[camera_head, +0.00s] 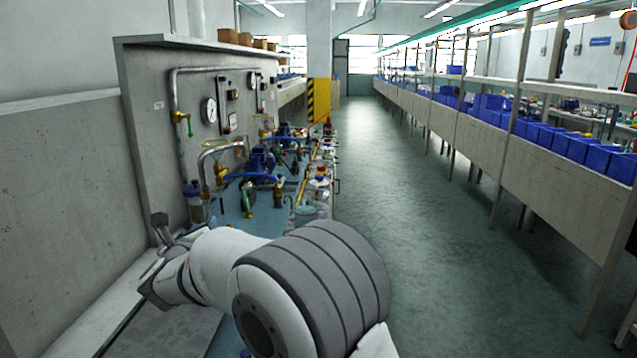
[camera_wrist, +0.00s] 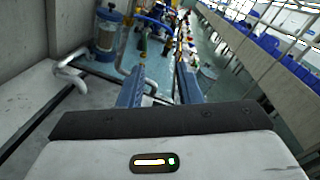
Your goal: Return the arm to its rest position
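My arm fills the lower middle of the head view, with its white and dark grey links bent toward the left over the near end of the pump bench (camera_head: 225,205). My gripper (camera_wrist: 160,84) shows in the wrist view, its two blue-grey fingers apart. Nothing is held between them; the blue bench top shows beyond the gap. In the head view the far end of the arm lies near the grey back panel, and its fingers cannot be made out clearly there.
A grey panel (camera_head: 147,113) carries pipes and a gauge (camera_head: 209,110). Pumps with blue hoses (camera_head: 255,178) stand along the bench. A glass-bodied filter (camera_wrist: 105,30) is left of the fingers. The green aisle floor (camera_head: 420,210) is clear; shelves with blue bins (camera_head: 580,148) line the right.

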